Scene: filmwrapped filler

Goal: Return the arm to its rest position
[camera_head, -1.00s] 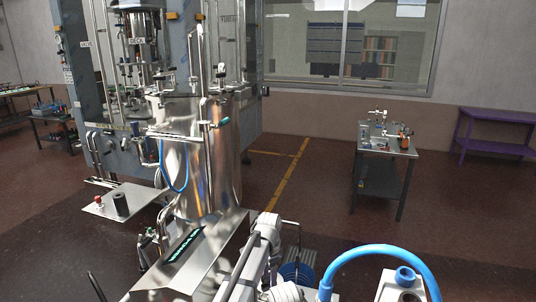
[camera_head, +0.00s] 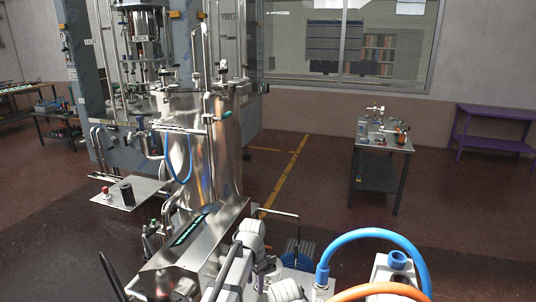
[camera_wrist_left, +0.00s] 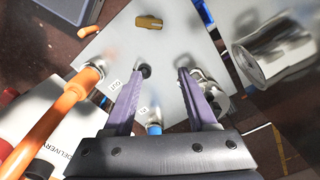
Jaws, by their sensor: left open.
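My left gripper (camera_wrist_left: 164,72) shows in the left wrist view with its two purple-grey fingers spread apart and nothing between them. A grey metal plate lies behind the fingertips, with a small brass-coloured piece (camera_wrist_left: 149,22) on it. I cannot tell if the fingers touch anything. In the head view, pale jointed links show at the lower middle, but I cannot make out the fingertips there. My right gripper is in neither view.
An orange hose (camera_wrist_left: 45,130) runs close left of the fingers. A blue hose (camera_head: 375,235) arches at the lower right of the head view. A steel tank (camera_head: 215,150) stands left of centre. A small table (camera_head: 377,172) stands farther back, with open floor around it.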

